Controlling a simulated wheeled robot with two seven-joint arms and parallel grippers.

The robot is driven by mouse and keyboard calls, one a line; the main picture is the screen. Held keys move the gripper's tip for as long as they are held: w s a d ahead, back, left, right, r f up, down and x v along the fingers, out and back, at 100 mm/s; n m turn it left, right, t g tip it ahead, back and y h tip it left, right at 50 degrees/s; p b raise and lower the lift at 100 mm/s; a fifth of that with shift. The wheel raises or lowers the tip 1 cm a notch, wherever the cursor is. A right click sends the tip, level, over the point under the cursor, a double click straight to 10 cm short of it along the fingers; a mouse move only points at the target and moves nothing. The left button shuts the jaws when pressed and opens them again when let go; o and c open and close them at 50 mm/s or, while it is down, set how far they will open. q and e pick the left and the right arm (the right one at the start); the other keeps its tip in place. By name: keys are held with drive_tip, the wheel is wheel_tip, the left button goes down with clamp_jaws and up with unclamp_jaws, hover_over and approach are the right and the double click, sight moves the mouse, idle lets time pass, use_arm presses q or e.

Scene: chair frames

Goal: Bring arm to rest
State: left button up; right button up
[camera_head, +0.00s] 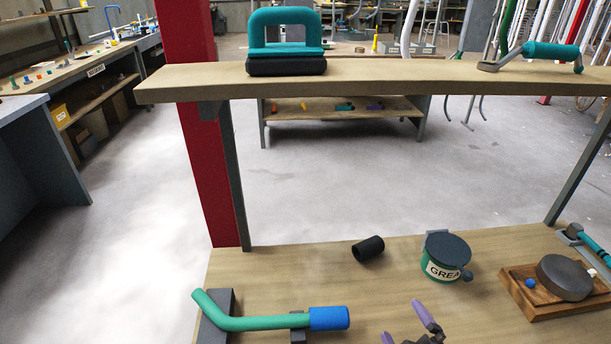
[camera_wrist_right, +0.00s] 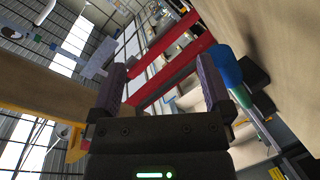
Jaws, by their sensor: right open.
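My right gripper (camera_head: 408,326) reaches in at the bottom edge of the head view, above the front of the workbench (camera_head: 320,275). Its purple fingertips are spread, with nothing held between them. In the right wrist view the two fingers (camera_wrist_right: 163,88) stand wide apart with an empty gap. A bent green bar with a blue grip (camera_head: 330,318) lies on dark supports to the left of the gripper, apart from it. A blue and green shape (camera_wrist_right: 227,66) shows beside the right finger in the wrist view. My left gripper is not in view.
A black cylinder (camera_head: 368,249), a grease tin (camera_head: 445,257) and a wooden block with a grey disc (camera_head: 566,277) sit on the bench. A raised shelf (camera_head: 390,72) above carries a teal-handled object (camera_head: 286,35) and a teal-gripped tool (camera_head: 545,52). A red post (camera_head: 205,180) stands behind left.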

drive_tip(key=s+m+g+h, duration=0.1)
drive_tip(key=m, duration=0.1)
drive_tip(key=s+d+f+m+g+h, duration=0.1)
drive_tip(key=m, duration=0.1)
drive_tip(key=shift+d+f+h, duration=0.1)
drive_tip(key=shift+d+h, duration=0.05)
drive_tip(key=shift+h, duration=0.25)
drive_tip(key=s+m+g, duration=0.1)
drive_tip(key=s+f+m+g, duration=0.1)
drive_tip(key=s+g, duration=0.1)
drive_tip(key=s+f+m+g, duration=0.1)
drive_tip(key=s+m, duration=0.1)
drive_tip(key=shift+f+g+h, duration=0.2)
drive_tip(key=shift+g+h, duration=0.1)
drive_tip(key=shift+h, duration=0.1)
drive_tip(key=s+a+f+m+g+y, duration=0.15)
drive_tip(key=s+a+g, duration=0.35)
drive_tip(key=s, duration=0.5)
drive_tip(key=s+d+f+g, duration=0.1)
drive_tip(key=s+f, duration=0.1)
drive_tip(key=f, duration=0.7)
drive_tip(key=s+d+f+g, duration=0.1)
drive_tip(key=f+g, duration=0.1)
drive_tip(key=f, duration=0.7)
drive_tip(key=s+d+f, duration=0.3)
drive_tip(key=s+f, duration=0.6)
drive_tip(key=s, duration=0.4)
drive_tip(key=shift+s+f+g, duration=0.25)
drive_tip(key=shift+g, duration=0.15)
